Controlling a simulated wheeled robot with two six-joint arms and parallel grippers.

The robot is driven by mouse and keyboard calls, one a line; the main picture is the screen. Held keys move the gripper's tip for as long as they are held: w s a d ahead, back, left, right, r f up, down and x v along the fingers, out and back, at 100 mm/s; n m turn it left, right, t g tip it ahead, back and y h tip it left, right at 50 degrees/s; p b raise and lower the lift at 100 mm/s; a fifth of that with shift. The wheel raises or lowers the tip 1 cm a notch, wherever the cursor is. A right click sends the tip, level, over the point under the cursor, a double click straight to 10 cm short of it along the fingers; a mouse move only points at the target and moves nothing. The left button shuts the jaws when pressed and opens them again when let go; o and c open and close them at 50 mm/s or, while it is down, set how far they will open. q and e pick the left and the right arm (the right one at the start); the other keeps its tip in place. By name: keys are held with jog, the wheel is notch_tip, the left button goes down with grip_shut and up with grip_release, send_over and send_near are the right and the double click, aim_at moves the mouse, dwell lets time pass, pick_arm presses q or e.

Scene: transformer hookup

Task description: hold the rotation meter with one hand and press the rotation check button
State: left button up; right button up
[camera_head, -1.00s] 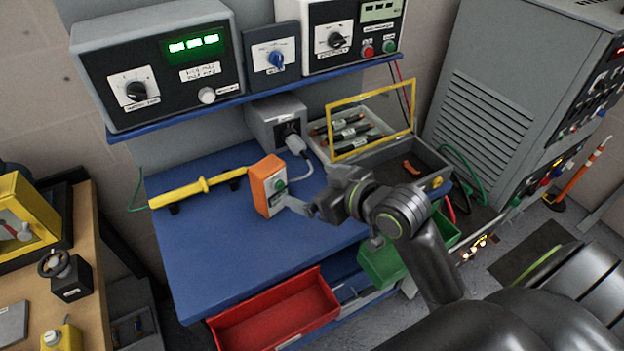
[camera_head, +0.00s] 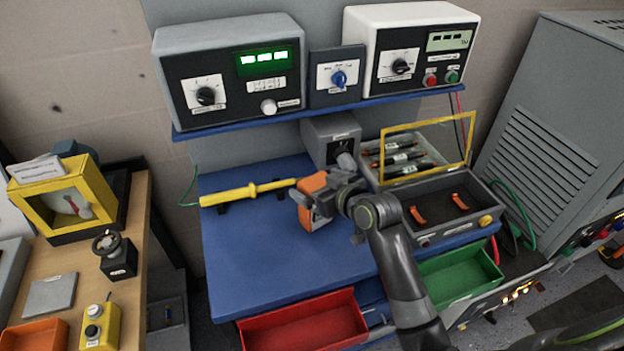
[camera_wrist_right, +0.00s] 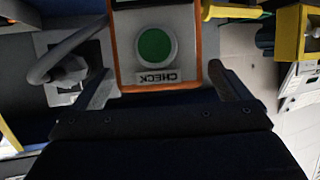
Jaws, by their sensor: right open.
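The rotation meter is an orange box (camera_head: 312,183) standing on the blue bench in the head view, partly hidden by my right gripper. In the right wrist view its grey front shows a round green button (camera_wrist_right: 154,46) above an upside-down CHECK label. My right gripper (camera_head: 312,198) is open at the meter. In the wrist view its fingers (camera_wrist_right: 162,88) lie to either side of the meter's near end, with gaps visible. No finger covers the green button there. My left gripper is not in view.
A yellow rod (camera_head: 245,193) lies left of the meter. A grey box with a plug (camera_head: 332,140) stands behind. An open tray with a yellow frame (camera_head: 468,150) is at right. Red (camera_head: 305,325) and green (camera_head: 455,280) bins are in front. The blue bench (camera_head: 270,260) has bare room.

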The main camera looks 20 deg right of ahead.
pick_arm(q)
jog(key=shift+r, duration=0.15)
pick_arm(e)
jog(key=shift+x, duration=1.5)
jog(key=shift+c, duration=0.3)
jog(key=c, duration=1.2)
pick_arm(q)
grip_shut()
